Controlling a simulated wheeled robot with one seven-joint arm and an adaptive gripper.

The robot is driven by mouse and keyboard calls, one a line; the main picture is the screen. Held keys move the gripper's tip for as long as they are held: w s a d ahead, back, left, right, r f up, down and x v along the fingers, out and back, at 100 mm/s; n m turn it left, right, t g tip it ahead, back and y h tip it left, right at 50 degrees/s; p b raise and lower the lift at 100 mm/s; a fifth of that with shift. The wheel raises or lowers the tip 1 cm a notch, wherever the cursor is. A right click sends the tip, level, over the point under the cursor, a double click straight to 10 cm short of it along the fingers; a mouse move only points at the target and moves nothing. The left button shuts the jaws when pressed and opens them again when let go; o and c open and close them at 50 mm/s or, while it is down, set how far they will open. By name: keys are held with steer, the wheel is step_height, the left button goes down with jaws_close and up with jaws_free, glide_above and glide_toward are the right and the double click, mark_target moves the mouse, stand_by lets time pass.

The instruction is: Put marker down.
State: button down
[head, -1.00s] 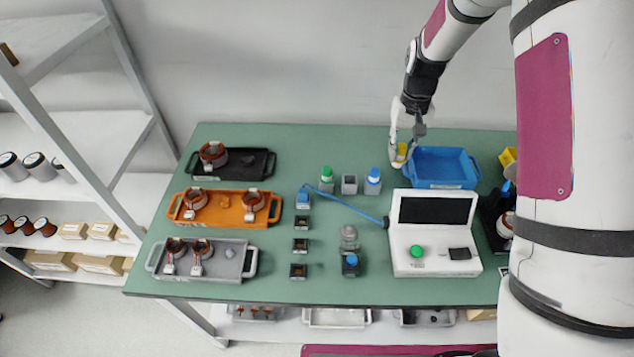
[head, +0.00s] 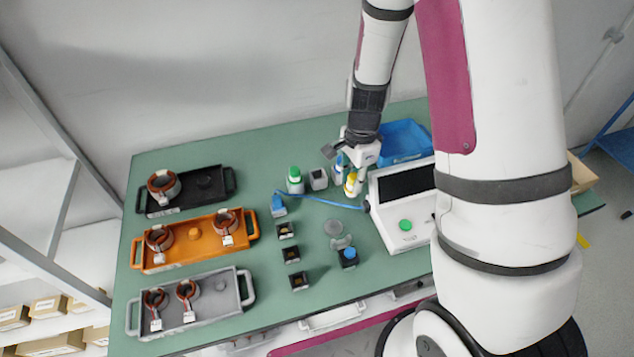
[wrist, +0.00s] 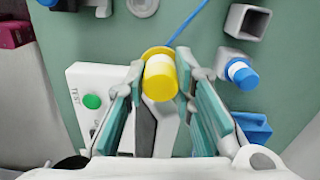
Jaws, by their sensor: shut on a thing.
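The marker (wrist: 160,78) is yellow and white and sits between my fingers in the wrist view. In the head view the marker (head: 351,183) shows under my gripper (head: 356,165), left of the white tester and in front of a blue-capped bottle. My gripper (wrist: 158,85) is shut on the marker, with a finger on each side of it. Whether the marker's lower end touches the green table (head: 320,265) is hard to tell.
The white tester (head: 405,210) with a green button stands just right of the marker. A green-capped bottle (head: 295,180), a grey square holder (head: 318,179) and the blue-capped bottle (wrist: 240,73) are close by. A blue bin (head: 405,140) is behind. A blue cable (head: 325,201) runs nearby.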

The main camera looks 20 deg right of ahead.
steer(key=w+a+f+m, duration=0.1)
steer(key=w, duration=0.3)
steer(key=w+a+f+m, duration=0.1)
steer(key=w+a+f, duration=0.1)
steer(key=w, duration=0.2)
steer(key=w+a+f+m+p, duration=0.1)
steer(key=w, duration=0.3)
steer(key=shift+w+a+f, duration=0.1)
steer(key=shift+a+f, duration=0.3)
steer(key=shift+w+f, duration=0.1)
steer(key=shift+f, duration=0.35)
steer(key=shift+f, duration=0.15)
steer(key=shift+f, duration=0.25)
steer(key=c, duration=1.4)
jaws_free()
steer(key=shift+o, duration=0.2)
steer(key=shift+r, duration=0.1)
